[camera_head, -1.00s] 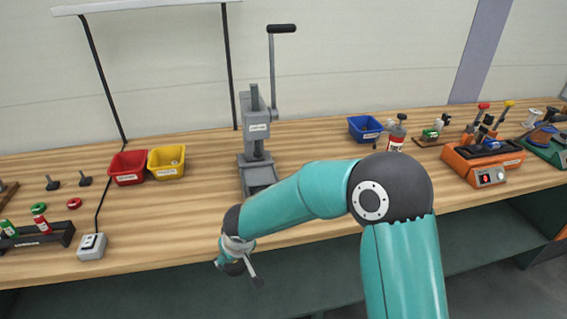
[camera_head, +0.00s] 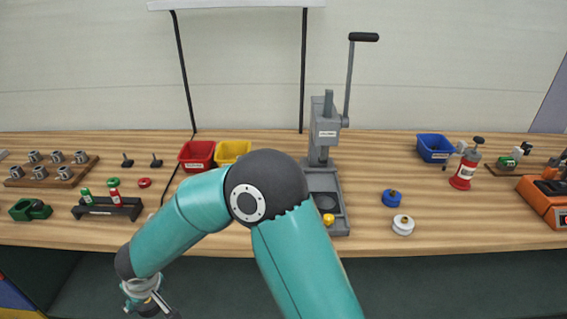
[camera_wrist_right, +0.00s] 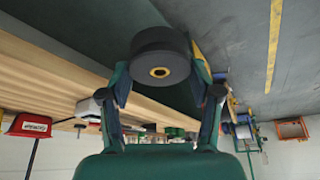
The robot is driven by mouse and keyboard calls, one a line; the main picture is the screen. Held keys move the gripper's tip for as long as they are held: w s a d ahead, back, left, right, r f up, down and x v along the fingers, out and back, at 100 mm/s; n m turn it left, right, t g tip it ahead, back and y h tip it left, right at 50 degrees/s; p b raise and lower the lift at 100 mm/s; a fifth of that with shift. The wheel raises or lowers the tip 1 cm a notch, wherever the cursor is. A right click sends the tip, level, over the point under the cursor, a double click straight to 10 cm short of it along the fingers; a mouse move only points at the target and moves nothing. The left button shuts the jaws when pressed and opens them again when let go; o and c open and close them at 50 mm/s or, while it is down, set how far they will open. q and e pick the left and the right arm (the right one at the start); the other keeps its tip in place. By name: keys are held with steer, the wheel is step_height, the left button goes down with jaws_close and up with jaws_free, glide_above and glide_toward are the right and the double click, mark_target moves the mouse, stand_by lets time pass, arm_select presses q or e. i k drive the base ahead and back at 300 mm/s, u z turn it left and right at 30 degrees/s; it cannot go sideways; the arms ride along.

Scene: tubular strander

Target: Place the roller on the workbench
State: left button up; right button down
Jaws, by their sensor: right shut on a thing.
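The workbench (camera_head: 480,215) is a long wooden top running across the head view. My right arm reaches over to the lower left of that view, and its gripper (camera_head: 150,303) hangs low in front of the bench's front edge. In the right wrist view my right gripper (camera_wrist_right: 160,78) is shut on the roller (camera_wrist_right: 160,50), a dark cylinder with a brass-coloured centre. The roller is held clear of the bench, whose wood (camera_wrist_right: 60,75) shows to its left. I cannot make out the roller in the head view. My left gripper is in neither view.
A grey lever press (camera_head: 325,170) stands mid-bench. Red (camera_head: 197,155) and yellow (camera_head: 232,150) bins are left of it, with a rack (camera_head: 105,208) further left. Bare wood lies between.

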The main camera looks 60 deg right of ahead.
mark_target(452, 219)
steer(key=z, duration=0.75)
steer(key=i, duration=0.1)
steer(key=u, duration=1.35)
steer(key=k, duration=1.4)
steer(key=z, duration=0.35)
steer(key=i, duration=0.15)
steer(key=z, duration=1.95)
steer(key=i, duration=0.45)
steer(key=z, duration=0.35)
